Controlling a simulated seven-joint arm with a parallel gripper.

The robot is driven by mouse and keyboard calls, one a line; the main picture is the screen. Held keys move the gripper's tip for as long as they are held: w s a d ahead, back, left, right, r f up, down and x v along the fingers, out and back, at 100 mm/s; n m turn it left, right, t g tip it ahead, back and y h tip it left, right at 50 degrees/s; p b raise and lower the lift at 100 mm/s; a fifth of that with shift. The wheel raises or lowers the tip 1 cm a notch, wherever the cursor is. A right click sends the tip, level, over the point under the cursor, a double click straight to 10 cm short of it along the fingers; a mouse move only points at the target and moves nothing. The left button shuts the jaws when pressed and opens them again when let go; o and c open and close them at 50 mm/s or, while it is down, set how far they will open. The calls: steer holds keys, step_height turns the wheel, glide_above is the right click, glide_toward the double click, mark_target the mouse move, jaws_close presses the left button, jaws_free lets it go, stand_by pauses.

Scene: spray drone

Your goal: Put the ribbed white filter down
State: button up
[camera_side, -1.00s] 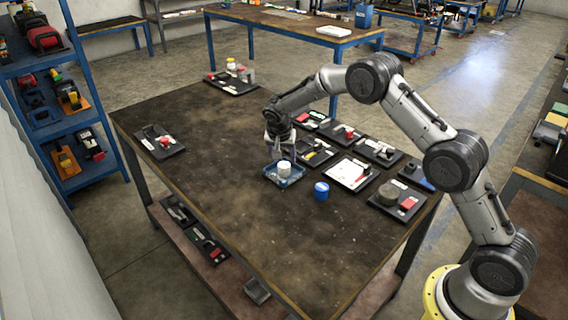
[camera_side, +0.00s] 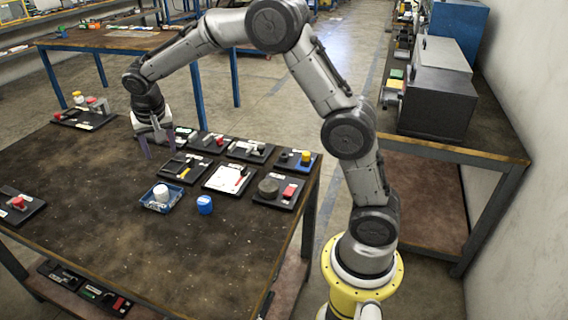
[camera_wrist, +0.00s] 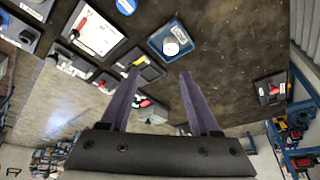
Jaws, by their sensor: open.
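The ribbed white filter (camera_side: 161,192) stands in a small blue tray (camera_side: 150,206) on the table; its ribs are too small to make out. In the wrist view the white filter (camera_wrist: 171,48) also shows inside the blue tray (camera_wrist: 154,40). My gripper (camera_side: 157,152) is open and empty, above the table behind the tray and apart from it. In the wrist view its two fingers (camera_wrist: 158,80) are spread with nothing between them.
A blue cylinder (camera_side: 205,205) stands right of the tray. Black trays with parts, such as one with a yellow-handled tool (camera_side: 186,168) and a white one (camera_side: 228,179), lie behind and to the right. The table's front (camera_side: 190,260) is clear.

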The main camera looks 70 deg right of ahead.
steer(key=s+a+r+n+y, duration=0.1)
steer(key=s+r, duration=0.2)
steer(key=s, duration=0.3)
steer(key=s+r+n+t, duration=0.1)
steer(key=s+r+n, duration=0.15)
steer(key=s, duration=0.45)
steer(key=s+a+r+n+y, duration=0.1)
steer(key=s+r, duration=0.3)
steer(key=s, duration=0.2)
steer(key=s+a+f+n, duration=0.1)
steer(key=s+n, duration=0.1)
steer(key=s, duration=0.6)
steer(key=s+a+f+n+t+y, duration=0.1)
steer(key=s+f+n, duration=0.1)
steer(key=s, duration=0.6)
steer(key=shift+a, duration=0.25)
